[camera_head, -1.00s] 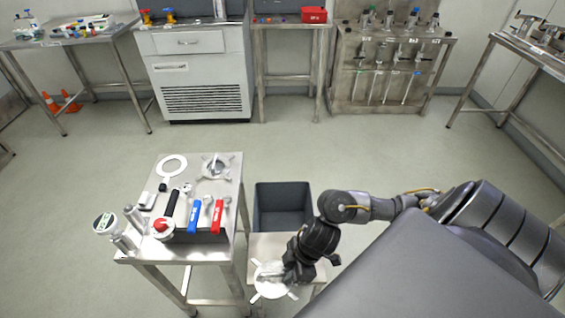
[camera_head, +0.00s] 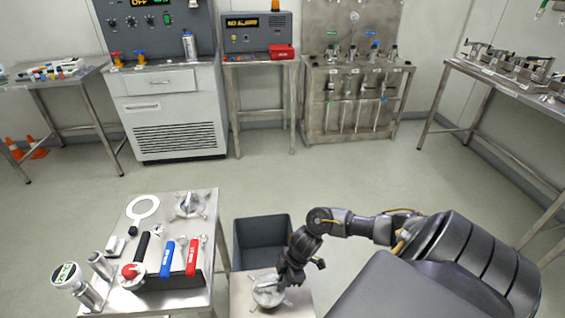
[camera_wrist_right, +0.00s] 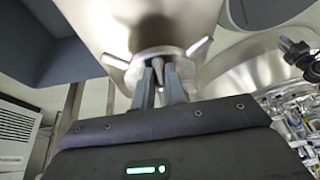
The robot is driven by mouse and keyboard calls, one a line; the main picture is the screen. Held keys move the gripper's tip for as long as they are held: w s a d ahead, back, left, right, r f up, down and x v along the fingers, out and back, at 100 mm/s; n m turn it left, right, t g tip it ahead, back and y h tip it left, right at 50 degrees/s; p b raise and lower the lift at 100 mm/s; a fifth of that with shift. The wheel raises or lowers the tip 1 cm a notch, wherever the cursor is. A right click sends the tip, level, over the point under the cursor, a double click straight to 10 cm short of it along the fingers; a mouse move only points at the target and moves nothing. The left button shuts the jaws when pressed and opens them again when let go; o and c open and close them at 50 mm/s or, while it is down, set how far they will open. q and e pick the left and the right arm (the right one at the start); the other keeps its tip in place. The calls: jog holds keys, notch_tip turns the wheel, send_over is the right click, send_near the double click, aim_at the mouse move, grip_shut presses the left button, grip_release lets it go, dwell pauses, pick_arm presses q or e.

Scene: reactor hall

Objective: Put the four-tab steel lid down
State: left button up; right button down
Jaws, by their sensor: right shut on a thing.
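The four-tab steel lid (camera_head: 266,299) is a round, shiny metal disc with short tabs at its rim. It shows over the pale top of a low stand (camera_head: 240,300) at the bottom of the head view. I cannot tell whether it touches the top. My right gripper (camera_head: 280,286) is above the lid and shut on it. In the right wrist view the two fingers (camera_wrist_right: 160,88) close on a small knob at the lid's middle, and lid tabs (camera_wrist_right: 198,47) stick out on both sides. My left gripper is not in view.
A steel table (camera_head: 205,235) stands left of the stand, with a tabbed metal fitting (camera_head: 190,205), a white ring (camera_head: 142,210) and blue (camera_head: 167,260) and red (camera_head: 192,257) handled tools. A dark grey bin (camera_head: 262,240) is just behind the stand. Open floor lies beyond.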

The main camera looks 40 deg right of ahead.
notch_tip(320, 180, down, 4)
jog(key=shift+w+d+r, duration=0.15)
jog(key=shift+r, duration=0.1)
jog(key=shift+f, duration=0.1)
jog(key=c, duration=1.4)
grip_release()
jog(key=shift+c, duration=0.2)
